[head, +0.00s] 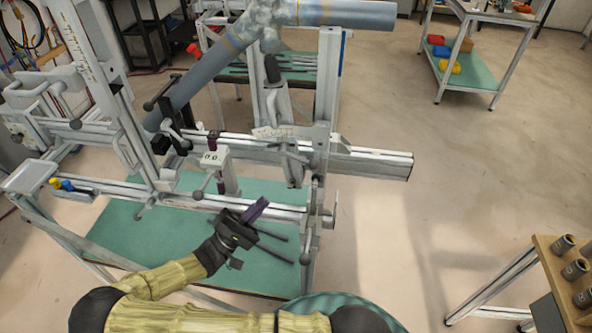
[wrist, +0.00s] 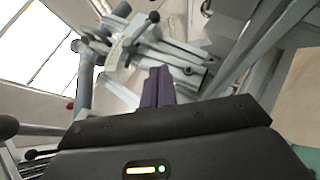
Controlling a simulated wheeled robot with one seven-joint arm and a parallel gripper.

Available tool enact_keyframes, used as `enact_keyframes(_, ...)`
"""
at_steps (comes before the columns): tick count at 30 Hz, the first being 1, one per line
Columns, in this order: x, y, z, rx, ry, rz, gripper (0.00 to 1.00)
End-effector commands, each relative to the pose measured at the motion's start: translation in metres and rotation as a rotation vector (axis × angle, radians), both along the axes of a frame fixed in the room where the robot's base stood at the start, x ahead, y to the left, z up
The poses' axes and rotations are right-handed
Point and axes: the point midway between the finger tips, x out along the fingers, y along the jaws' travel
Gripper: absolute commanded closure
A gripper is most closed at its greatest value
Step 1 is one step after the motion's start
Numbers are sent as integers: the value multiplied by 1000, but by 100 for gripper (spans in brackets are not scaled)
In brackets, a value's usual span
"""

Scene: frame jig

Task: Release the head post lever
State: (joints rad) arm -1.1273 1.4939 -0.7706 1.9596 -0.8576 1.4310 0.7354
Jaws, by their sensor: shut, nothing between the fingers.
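The jig (head: 370,163) of silver rails holds a grey-blue tube frame (head: 205,82). Several levers with dark knobs show on it: one at the left post (head: 148,105), one at the lower rail (head: 197,195) and one hanging at the right post (head: 303,257). I cannot tell which is the head post lever. My gripper (head: 258,208), with purple fingers, is shut and empty. It is in front of the lower rail, left of the right post, apart from the levers' knobs. In the wrist view its fingers (wrist: 158,88) point toward the jig's clamps and rails (wrist: 180,60).
A green shelf (head: 150,235) lies under the jig, with dark rods on it. A wooden-topped bench (head: 550,270) with dark metal cylinders stands at the lower right. A cart (head: 470,75) with coloured bins stands at the back right. The floor between is clear.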

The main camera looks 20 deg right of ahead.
Motion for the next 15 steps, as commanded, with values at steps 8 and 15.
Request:
enact_keyframes(8, 1, -6, 5, -1, 1, -3, 100)
enact_keyframes(15, 4, -31, 25, -1, 1, 1, 100)
